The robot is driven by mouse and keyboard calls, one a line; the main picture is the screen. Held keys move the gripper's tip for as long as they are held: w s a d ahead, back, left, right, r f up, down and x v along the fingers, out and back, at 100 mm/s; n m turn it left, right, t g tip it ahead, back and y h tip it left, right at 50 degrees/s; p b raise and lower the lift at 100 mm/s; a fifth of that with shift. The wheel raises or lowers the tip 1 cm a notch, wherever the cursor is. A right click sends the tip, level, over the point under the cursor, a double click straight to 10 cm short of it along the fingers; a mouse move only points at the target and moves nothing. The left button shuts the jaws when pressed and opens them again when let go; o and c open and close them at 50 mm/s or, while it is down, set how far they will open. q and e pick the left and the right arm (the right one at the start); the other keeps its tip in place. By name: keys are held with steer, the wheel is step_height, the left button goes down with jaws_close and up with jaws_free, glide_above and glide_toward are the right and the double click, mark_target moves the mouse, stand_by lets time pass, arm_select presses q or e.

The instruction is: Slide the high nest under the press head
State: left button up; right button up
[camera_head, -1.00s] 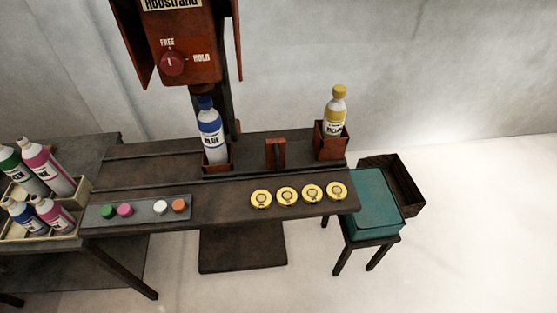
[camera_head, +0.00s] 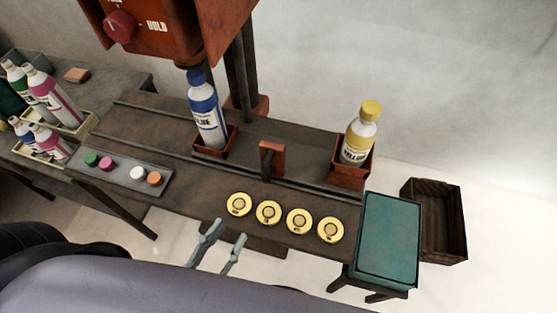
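Two red nests sit on the dark rail table (camera_head: 240,188). The left nest (camera_head: 217,147) holds a blue-capped bottle (camera_head: 206,112) under the red press head (camera_head: 165,30). The right nest (camera_head: 349,176) looks taller, so I take it as the high nest; it holds a yellow-capped bottle (camera_head: 360,135) at the rail's right end, clear of the press. A red upright handle (camera_head: 271,160) stands between the nests. My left gripper (camera_head: 228,231) is open and empty at the table's front edge, apart from both nests and the handle. My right gripper is not in view.
Several yellow discs (camera_head: 268,213) lie along the table front. A tray (camera_head: 120,178) of coloured caps is at left, beside crates of bottles (camera_head: 50,147). A teal-topped stand (camera_head: 388,240) and dark open box (camera_head: 436,215) are at right.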

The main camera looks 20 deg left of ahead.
mark_target(264, 176)
arm_select(q)
steer(key=p+x, duration=0.1)
steer(key=x, duration=0.4)
steer(key=p+x, duration=0.1)
steer(key=x, duration=0.5)
steer(key=p+x, duration=0.1)
steer(key=x, duration=0.5)
steer(key=shift+a+r, duration=0.1)
steer(key=shift+r, duration=0.2)
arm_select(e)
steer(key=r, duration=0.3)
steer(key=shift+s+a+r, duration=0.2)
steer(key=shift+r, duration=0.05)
arm_select(q)
steer(key=c, duration=0.7)
jaws_close()
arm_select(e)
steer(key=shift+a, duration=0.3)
